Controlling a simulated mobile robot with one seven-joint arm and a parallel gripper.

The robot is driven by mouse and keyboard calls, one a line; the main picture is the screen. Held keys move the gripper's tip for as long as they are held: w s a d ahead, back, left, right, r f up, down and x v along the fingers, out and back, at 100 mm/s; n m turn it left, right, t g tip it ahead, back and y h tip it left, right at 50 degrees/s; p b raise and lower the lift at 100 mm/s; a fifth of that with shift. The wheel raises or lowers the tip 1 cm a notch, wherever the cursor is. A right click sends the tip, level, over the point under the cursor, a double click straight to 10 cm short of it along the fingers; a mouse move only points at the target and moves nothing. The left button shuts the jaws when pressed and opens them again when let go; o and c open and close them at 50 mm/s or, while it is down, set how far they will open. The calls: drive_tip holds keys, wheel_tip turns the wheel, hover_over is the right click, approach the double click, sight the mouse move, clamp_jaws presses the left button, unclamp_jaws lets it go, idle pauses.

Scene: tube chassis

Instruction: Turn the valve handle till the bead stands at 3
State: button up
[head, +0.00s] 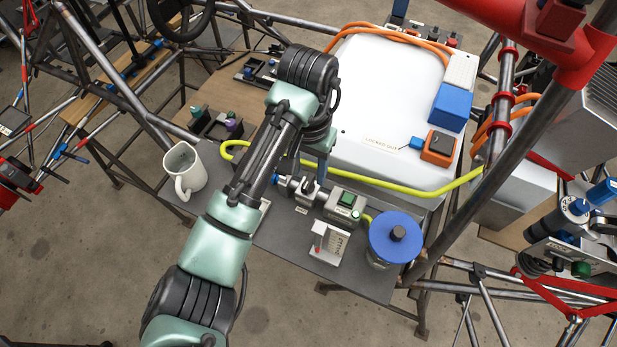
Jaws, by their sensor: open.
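The valve (299,189) is a small silver fitting on the dark bench plate, in line with a grey block that has a green top. A blue lever-like part shows beside it, partly behind my arm; I cannot tell for certain that it is the handle. My gripper (323,160) hangs down above the valve, open. Its fingertips are small and partly covered by my wrist, and contact with the handle cannot be told. A pale upright gauge (329,243) with a red mark and a printed scale stands in front of the block. Its bead and reading are too small to make out.
A white mug (184,171) stands at the plate's left edge. A jar with a blue lid (395,238) stands right of the gauge. A yellow hose (420,191) runs behind the valve along the large white case (385,100). Steel and red tubes crowd the right.

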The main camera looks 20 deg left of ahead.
sight(308, 181)
drive_tip(key=shift+f, duration=1.5)
clamp_jaws()
